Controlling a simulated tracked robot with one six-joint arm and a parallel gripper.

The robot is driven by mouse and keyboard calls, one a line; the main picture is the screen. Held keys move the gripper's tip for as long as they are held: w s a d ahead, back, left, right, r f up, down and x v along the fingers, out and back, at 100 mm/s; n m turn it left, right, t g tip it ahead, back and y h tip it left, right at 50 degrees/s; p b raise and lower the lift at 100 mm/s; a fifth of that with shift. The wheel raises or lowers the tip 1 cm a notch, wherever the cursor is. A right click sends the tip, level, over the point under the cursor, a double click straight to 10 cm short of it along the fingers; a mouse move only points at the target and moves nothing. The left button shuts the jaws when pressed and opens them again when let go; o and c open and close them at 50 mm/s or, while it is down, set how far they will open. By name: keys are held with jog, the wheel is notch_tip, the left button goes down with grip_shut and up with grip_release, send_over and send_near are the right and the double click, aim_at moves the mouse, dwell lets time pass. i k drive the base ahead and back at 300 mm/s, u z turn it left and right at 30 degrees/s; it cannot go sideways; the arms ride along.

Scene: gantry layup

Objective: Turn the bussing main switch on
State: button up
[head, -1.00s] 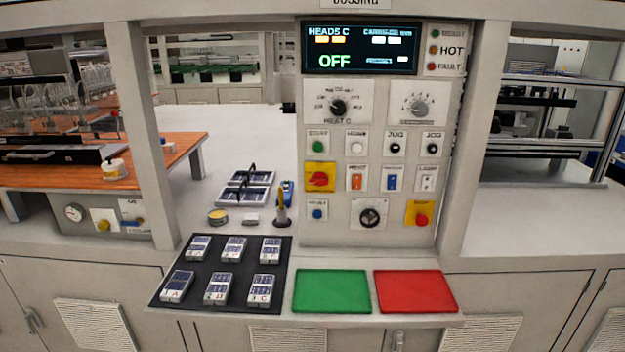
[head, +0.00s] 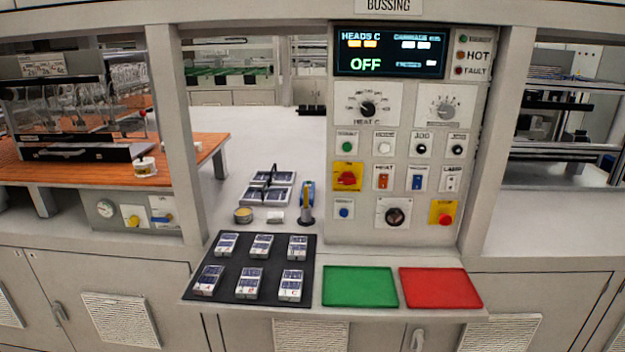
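The bussing control panel (head: 408,205) stands upright in the middle of the head view, under a sign reading BUSSING (head: 389,6). A red rotary switch on a yellow plate (head: 347,178) sits at the panel's left side; it looks like the main switch, though its label is too small to read. The display (head: 390,51) at the top reads HEADS C and OFF. A red button on a yellow plate (head: 445,219) is at the lower right. My gripper is not in view.
Below the panel, a shelf holds a black mat (head: 222,291) with several small labelled blocks, a green pad (head: 360,287) and a red pad (head: 440,288). Left of the panel are a yellow-topped tin (head: 243,215) and an upright tool (head: 306,205). Posts (head: 180,120) flank the bay.

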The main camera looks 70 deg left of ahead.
aim_at(348, 178)
jog(key=u, duration=2.25)
jog(key=k, duration=0.65)
jog(key=u, duration=0.05)
jog(key=i, duration=0.75)
jog(key=u, duration=0.15)
